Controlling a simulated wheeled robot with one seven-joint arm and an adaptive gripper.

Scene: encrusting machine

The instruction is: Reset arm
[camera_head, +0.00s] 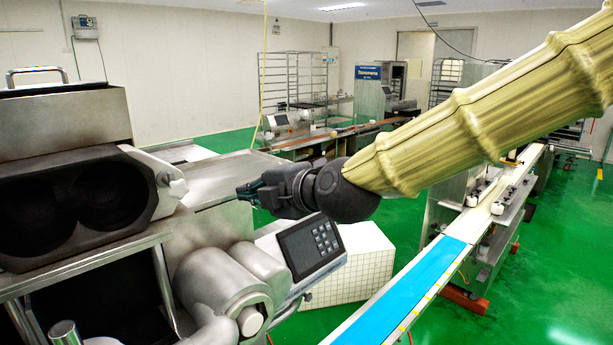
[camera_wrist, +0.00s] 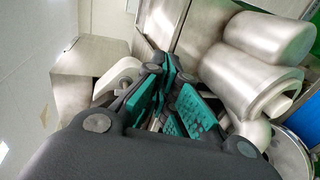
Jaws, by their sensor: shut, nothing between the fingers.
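My arm, in a yellow ribbed sleeve, reaches in from the upper right of the head view. My gripper (camera_head: 246,192) is at its end, pointing left, in front of the machine's steel top plate and above and left of the control panel. In the wrist view my gripper (camera_wrist: 168,68) shows green finger pads close together at the tips, with nothing held. The encrusting machine (camera_head: 80,130) fills the left of the head view, with two dark round openings. Its steel cylinders (camera_wrist: 258,75) show at the right of the wrist view.
A control panel (camera_head: 312,246) with a keypad stands below my gripper. A blue conveyor belt (camera_head: 405,300) runs from the bottom middle to the upper right. A white box (camera_head: 352,268) stands behind the panel. Racks (camera_head: 292,78) stand at the back. Green floor (camera_head: 560,235) is open at the right.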

